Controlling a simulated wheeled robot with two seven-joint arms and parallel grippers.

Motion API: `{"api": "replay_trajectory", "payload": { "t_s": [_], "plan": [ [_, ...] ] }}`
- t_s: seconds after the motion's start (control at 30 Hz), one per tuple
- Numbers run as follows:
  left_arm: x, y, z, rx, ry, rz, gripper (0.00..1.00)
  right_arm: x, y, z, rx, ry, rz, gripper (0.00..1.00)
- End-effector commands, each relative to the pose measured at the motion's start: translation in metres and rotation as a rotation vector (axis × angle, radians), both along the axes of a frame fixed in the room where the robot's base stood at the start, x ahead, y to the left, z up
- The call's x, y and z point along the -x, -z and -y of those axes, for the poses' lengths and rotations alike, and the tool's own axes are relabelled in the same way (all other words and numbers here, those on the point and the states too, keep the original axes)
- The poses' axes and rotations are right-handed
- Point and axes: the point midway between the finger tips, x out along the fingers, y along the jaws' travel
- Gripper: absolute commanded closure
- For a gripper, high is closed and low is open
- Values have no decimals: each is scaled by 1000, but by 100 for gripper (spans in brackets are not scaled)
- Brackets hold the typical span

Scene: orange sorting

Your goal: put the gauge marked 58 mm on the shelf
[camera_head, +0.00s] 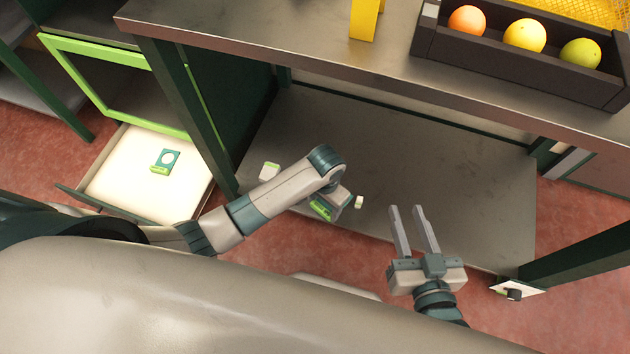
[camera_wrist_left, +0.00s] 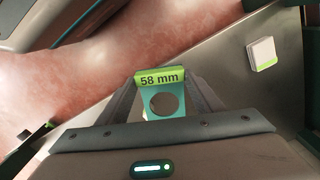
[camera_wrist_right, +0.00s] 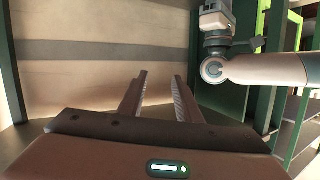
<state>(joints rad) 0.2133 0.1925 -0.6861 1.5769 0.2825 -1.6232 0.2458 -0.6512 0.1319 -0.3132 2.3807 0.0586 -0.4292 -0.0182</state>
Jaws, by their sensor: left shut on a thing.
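The gauge marked 58 mm (camera_wrist_left: 160,92) is a teal plate with a round hole and a lime label that reads "58 mm". My left gripper (camera_wrist_left: 160,105) is shut on it, with the label at the fingertips. In the head view my left gripper (camera_head: 338,205) is over the front part of the grey lower shelf (camera_head: 440,170) under the bench; its wrist hides most of the gauge there. My right gripper (camera_head: 413,212) is open and empty above the shelf's front. Its parted fingers also show in the right wrist view (camera_wrist_right: 160,95).
A small white and green block (camera_head: 270,171) lies at the shelf's left; it also shows in the left wrist view (camera_wrist_left: 262,53). An open drawer (camera_head: 110,195) holds another teal gauge (camera_head: 165,160). A dark tray (camera_head: 440,45) with fruit stands on the bench. The shelf's middle and right are clear.

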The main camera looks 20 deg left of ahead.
Motion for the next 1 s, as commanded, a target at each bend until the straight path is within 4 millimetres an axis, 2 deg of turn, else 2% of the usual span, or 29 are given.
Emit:
{"api": "replay_trajectory", "payload": {
  "t_s": [0.47, 0.67, 1.0],
  "plan": [
    [-6, 5, -5, 0, -1, 1, 62, -2, -6, -2, -13, 1, 42, 69],
    [-20, 18, -20, -1, -2, 0, 62, -5, -29, -9, -54, 1, 172, 69],
    [-50, 43, -49, -1, -2, 0, 62, 4, -84, -17, -149, 8, 465, 69]
  ]
}}
